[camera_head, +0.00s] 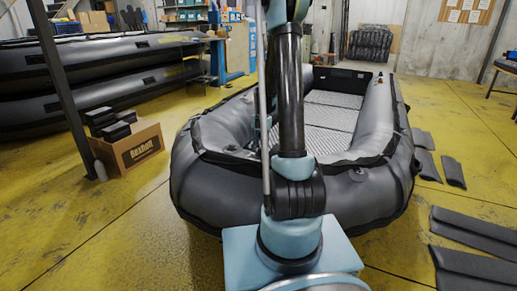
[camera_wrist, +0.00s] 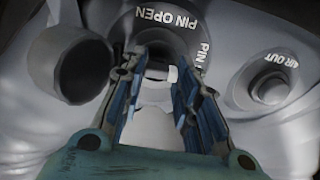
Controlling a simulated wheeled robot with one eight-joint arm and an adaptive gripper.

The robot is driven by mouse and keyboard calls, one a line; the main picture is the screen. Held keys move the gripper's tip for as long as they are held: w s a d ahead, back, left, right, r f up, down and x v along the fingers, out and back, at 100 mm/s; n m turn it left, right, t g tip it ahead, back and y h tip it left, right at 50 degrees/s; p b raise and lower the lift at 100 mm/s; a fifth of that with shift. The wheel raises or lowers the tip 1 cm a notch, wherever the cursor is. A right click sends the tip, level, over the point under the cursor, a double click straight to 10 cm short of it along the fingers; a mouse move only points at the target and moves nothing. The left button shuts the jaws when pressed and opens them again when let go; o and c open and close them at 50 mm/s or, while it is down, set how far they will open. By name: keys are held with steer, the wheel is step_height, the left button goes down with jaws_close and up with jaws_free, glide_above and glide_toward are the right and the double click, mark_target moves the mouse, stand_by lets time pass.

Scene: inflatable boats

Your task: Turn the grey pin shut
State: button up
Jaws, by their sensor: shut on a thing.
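In the wrist view, my gripper (camera_wrist: 158,75) is shut on the grey pin (camera_wrist: 155,72), with one blue-lined finger on each side of it. The pin sits inside a dark round valve collar (camera_wrist: 178,22) marked "PIN OPEN" in white letters. A second "PIN" marking on the collar's right is partly hidden by a finger. The fingers cover much of the pin, so its exact angle is hard to tell. In the head view, my arm stands in front of the grey inflatable boat (camera_head: 195,185), and the gripper is hidden there.
In the wrist view, an open round dark cap or port (camera_wrist: 75,65) is left of the fingers, and an "AIR OUT" port (camera_wrist: 268,82) is on the right. A cardboard box (camera_head: 130,155) stands left of the boat. Dark flat panels (camera_head: 475,232) lie on the yellow floor at right.

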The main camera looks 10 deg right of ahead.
steer(key=shift+w+a, duration=0.1)
steer(key=shift+a, duration=0.05)
steer(key=o, duration=1)
steer(key=shift+o, duration=0.3)
step_height(320, 180, up, 12)
steer(key=w, duration=0.1)
steer(key=shift+d, duration=0.45)
